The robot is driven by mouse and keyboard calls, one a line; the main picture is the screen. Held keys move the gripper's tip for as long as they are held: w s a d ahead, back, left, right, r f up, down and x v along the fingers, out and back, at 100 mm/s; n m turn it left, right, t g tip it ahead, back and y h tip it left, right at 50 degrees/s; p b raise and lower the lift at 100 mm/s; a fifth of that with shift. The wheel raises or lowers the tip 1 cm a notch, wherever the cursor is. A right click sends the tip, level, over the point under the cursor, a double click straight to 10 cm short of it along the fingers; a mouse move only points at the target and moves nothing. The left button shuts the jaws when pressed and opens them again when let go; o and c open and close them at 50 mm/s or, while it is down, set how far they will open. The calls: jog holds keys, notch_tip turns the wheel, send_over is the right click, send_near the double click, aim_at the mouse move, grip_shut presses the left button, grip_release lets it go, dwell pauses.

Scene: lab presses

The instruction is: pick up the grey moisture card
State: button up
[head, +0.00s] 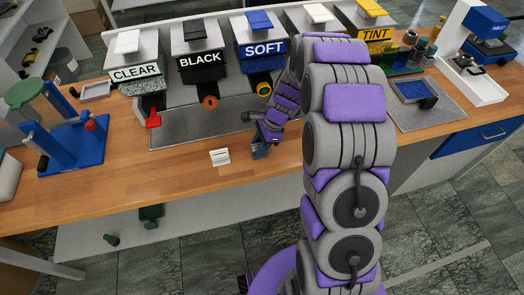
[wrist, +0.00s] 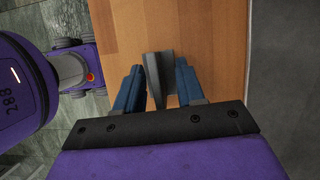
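My gripper (head: 262,148) is low over the front part of the wooden bench, right of a small white card (head: 219,157). In the wrist view, the two blue fingers of my gripper (wrist: 158,72) stand apart on either side of a grey wedge-shaped piece (wrist: 161,75), which looks like the grey moisture card. The piece fills most of the gap near the fingertips. I cannot tell whether the fingers press on it or whether it touches the bench. In the head view the grey piece is not clear beside my gripper.
Presses labelled CLEAR (head: 135,75), BLACK (head: 199,62), SOFT (head: 263,50) and TINT (head: 377,35) line the back. A metal plate (head: 185,130) lies before them. A blue stand (head: 75,145) is at left, a blue-filled tray (head: 411,90) at right. Bench around the white card is clear.

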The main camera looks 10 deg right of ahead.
jog(key=shift+a, duration=0.85)
jog(key=shift+c, duration=1.1)
jog(key=shift+d, duration=0.85)
grip_shut()
jog(key=shift+a, duration=0.7)
